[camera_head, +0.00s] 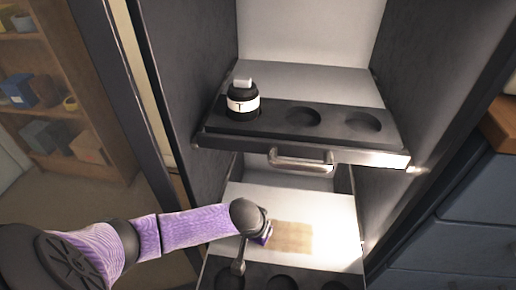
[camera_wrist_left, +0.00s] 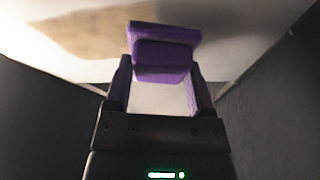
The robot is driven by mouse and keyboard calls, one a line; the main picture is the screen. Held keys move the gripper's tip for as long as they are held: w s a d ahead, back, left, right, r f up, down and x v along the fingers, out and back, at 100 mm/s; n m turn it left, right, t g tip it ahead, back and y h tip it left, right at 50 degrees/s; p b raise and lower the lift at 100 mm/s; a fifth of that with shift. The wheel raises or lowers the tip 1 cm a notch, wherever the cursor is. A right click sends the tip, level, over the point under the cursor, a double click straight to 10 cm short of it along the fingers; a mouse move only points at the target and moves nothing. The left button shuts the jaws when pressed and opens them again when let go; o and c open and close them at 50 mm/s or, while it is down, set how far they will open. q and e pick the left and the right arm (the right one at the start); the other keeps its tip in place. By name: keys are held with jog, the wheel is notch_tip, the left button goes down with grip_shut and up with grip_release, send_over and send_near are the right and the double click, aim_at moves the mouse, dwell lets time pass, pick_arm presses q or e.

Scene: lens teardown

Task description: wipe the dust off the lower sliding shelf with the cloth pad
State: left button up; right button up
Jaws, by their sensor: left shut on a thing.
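The lower sliding shelf (camera_head: 335,215) is a pale surface inside the cabinet, with a dark front strip that has round recesses. A tan dust patch (camera_head: 292,237) lies on it, and it also shows in the left wrist view (camera_wrist_left: 90,30). My left gripper (camera_head: 262,232) reaches in over the shelf at the left side of the patch. It is shut on the purple cloth pad (camera_wrist_left: 163,55), which is at the edge of the dust. In the head view the pad (camera_head: 265,238) is mostly hidden by my wrist. I cannot tell whether it touches the shelf. My right gripper is not in view.
The upper shelf (camera_head: 345,146) is above, with a metal handle (camera_head: 300,160) and a dark bottle with a white label (camera_head: 242,100) in its left recess. Dark cabinet walls (camera_head: 185,80) close in both sides. Blue drawers (camera_head: 460,225) stand at the right, a wooden bookcase (camera_head: 105,110) at the left.

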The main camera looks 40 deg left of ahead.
pick_arm(q)
jog(key=shift+f, duration=0.55)
jog(key=shift+f+b, duration=0.4)
jog(key=shift+b, duration=0.05)
